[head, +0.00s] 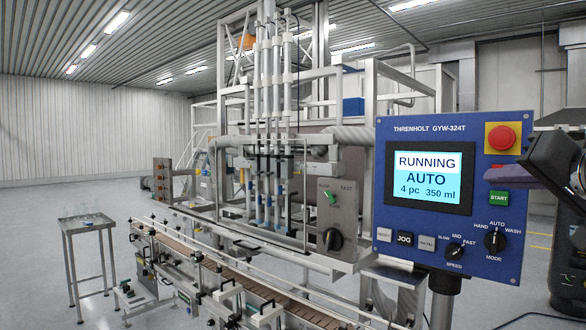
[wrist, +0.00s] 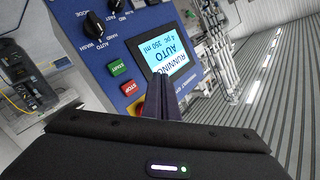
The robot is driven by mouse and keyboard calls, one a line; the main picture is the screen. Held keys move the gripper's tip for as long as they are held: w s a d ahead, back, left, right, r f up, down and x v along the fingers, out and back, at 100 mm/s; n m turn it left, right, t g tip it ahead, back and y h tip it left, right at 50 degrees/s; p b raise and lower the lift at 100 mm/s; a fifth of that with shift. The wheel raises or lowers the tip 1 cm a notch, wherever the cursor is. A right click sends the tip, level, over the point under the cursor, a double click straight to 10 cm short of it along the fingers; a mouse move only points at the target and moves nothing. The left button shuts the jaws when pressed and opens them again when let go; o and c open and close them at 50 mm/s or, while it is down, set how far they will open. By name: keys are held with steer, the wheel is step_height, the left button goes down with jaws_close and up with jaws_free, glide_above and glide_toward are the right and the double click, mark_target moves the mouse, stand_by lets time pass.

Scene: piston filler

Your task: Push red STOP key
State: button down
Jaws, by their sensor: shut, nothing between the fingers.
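The blue control panel (head: 387,200) stands at the right in the head view. The red STOP key (wrist: 128,88) shows in the wrist view beside the green START key (wrist: 119,68). In the head view my gripper (head: 490,174) covers the place just above the START key (head: 498,197), and the STOP key is largely hidden there. My gripper's fingers (wrist: 161,80) are shut and empty, pointing toward the panel. In the wrist view they lie to the right of the STOP key, over the screen's edge. I cannot tell whether they touch the panel.
A red emergency mushroom button (head: 502,138) on a yellow plate sits just above my fingers. The panel screen (head: 427,176) reads RUNNING AUTO. A mode knob (head: 495,240) and a speed knob (head: 455,251) sit lower. The filler's conveyor (head: 240,283) runs at left.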

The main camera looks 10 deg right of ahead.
steer(key=w+d, duration=0.5)
steer(key=d, duration=0.1)
steer(key=shift+w+d, duration=0.2)
steer(key=shift+d, duration=0.2)
steer(key=shift+w+d, duration=0.1)
steer(key=shift+d, duration=0.05)
stand_by(2.0)
steer(key=shift+w+d, duration=0.15)
steer(key=shift+d, duration=0.05)
steer(key=shift+w+d, duration=0.25)
steer(key=shift+d, duration=0.05)
stand_by(1.1)
stand_by(0.3)
steer(key=shift+s+a, duration=0.55)
steer(key=shift+a, duration=0.1)
steer(key=shift+a, duration=0.1)
